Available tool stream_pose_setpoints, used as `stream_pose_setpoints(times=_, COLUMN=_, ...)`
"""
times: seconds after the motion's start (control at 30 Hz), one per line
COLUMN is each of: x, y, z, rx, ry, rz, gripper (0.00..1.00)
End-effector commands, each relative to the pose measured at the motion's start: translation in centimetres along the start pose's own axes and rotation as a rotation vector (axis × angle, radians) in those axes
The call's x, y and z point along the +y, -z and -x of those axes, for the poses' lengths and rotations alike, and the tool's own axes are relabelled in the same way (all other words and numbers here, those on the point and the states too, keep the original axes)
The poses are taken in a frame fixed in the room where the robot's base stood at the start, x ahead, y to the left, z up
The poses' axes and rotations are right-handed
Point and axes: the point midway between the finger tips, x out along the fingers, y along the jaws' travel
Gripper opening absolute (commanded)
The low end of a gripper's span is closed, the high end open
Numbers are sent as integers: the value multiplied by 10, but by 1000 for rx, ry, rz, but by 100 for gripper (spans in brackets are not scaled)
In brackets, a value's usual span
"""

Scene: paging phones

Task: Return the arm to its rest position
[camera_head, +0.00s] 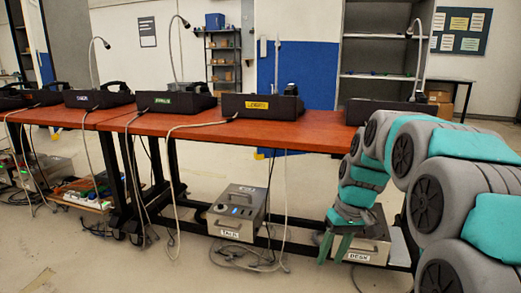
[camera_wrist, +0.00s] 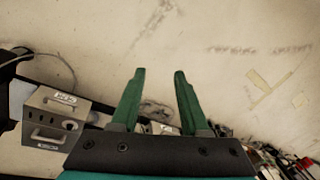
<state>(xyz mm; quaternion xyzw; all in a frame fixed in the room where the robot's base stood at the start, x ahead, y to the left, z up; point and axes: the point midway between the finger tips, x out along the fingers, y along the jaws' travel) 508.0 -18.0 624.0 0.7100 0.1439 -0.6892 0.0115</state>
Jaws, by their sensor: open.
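My gripper (camera_head: 336,243) hangs at the end of my grey and teal arm, at the right of the head view, below the height of the tabletop. Its two green fingers point down and stand apart, with nothing between them. In the wrist view my gripper (camera_wrist: 160,75) is also open and empty, with bare pale floor beyond the fingertips. A metal box labelled DESK (camera_head: 362,248) is behind the gripper, partly hidden by it and by my arm.
A long reddish-brown table (camera_head: 300,128) carries several black phone consoles, one with a yellow label (camera_head: 258,105). A metal box labelled TALK (camera_head: 238,212) stands on the lower frame. Loose cables hang to the floor (camera_head: 180,265). The front floor is mostly clear.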

Motion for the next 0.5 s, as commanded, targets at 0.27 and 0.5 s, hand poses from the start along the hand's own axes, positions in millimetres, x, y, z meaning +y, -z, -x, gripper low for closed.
stream_pose_setpoints(times=0.27, x=-44, y=-99, z=2, rx=-70, ry=-46, rz=-69, gripper=45)
stream_pose_setpoints(times=0.5, x=-67, y=-191, z=-9, rx=-129, ry=-98, rz=-138, gripper=45)
